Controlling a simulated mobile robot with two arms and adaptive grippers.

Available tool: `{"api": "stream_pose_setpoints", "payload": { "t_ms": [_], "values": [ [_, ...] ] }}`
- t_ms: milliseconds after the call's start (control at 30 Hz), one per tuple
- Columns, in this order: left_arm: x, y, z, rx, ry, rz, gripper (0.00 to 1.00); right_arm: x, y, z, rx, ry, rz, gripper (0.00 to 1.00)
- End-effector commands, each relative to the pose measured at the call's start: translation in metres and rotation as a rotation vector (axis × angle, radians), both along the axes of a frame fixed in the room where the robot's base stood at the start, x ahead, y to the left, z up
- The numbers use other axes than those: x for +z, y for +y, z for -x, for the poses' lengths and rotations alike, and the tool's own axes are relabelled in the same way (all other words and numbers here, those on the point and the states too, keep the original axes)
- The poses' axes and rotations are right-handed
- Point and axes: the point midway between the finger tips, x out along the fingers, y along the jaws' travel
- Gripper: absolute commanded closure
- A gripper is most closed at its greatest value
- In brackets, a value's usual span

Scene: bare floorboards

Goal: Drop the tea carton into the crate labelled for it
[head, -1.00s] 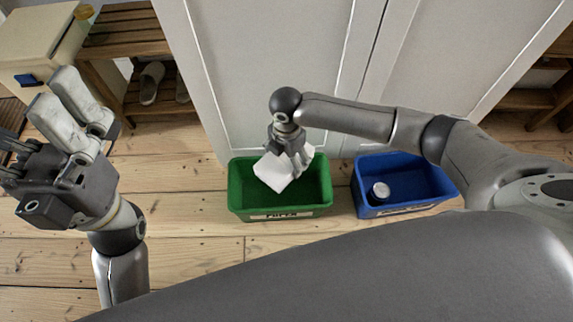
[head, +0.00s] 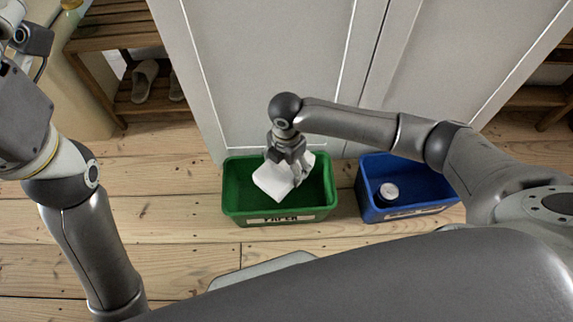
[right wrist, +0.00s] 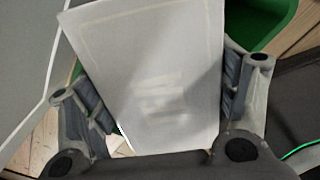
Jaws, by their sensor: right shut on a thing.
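The tea carton (head: 270,183) is a plain white box, tilted, over the open green crate (head: 232,214). It also shows in the right wrist view (right wrist: 150,65) as a pale panel between the two fingers. My right gripper (head: 289,166) is shut on the carton. From above I cannot tell whether the carton's lower end is below the crate's rim. The green crate's front label (head: 279,220) reads PAPER. My left gripper (head: 22,100) is cut off by the left edge of the head view, and its fingers do not show clearly.
A blue crate (head: 371,213) stands to the right, holding a can (head: 389,191); its label is partly hidden. White cabinet doors (head: 270,60) rise behind the crates. A wooden rack (head: 130,40) with slippers (head: 144,80) is at the left. Bare floorboards lie left of the green crate.

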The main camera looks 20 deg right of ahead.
Motion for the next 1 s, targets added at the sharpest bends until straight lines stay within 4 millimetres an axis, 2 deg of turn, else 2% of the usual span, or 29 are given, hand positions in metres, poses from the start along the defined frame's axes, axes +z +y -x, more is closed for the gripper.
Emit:
{"api": "stream_pose_setpoints", "payload": {
  "t_ms": [200, 233, 400, 767, 867, 1000],
  "values": [
    [0.001, 0.0, 0.0, 0.0, -0.001, 0.0, 0.0, 0.0, 0.0, 0.0, 0.0, 0.0, 0.0, 0.4],
    [0.001, 0.0, 0.0, 0.0, -0.001, 0.0, 0.0, 0.0, 0.0, 0.0, 0.0, 0.0, 0.0, 0.19],
    [0.001, 0.0, 0.0, 0.0, -0.002, 0.0, 0.0, 0.0, 0.0, 0.0, 0.0, 0.0, 0.0, 0.0],
    [0.0, 0.0, 0.0, 0.0, 0.001, 0.001, 0.0, 0.001, 0.0, 0.0, 0.0, 0.0, 0.0, 0.0],
    [0.0, 0.0, 0.0, 0.0, 0.0, 0.001, 0.0, 0.008, 0.0, -0.001, 0.0, -0.002, -0.001, 0.0],
    [0.0, 0.0, 0.0, 0.0, 0.0, 0.001, 0.0, 0.032, 0.0, -0.001, 0.001, -0.004, 0.0, 0.0]
  ]
}}
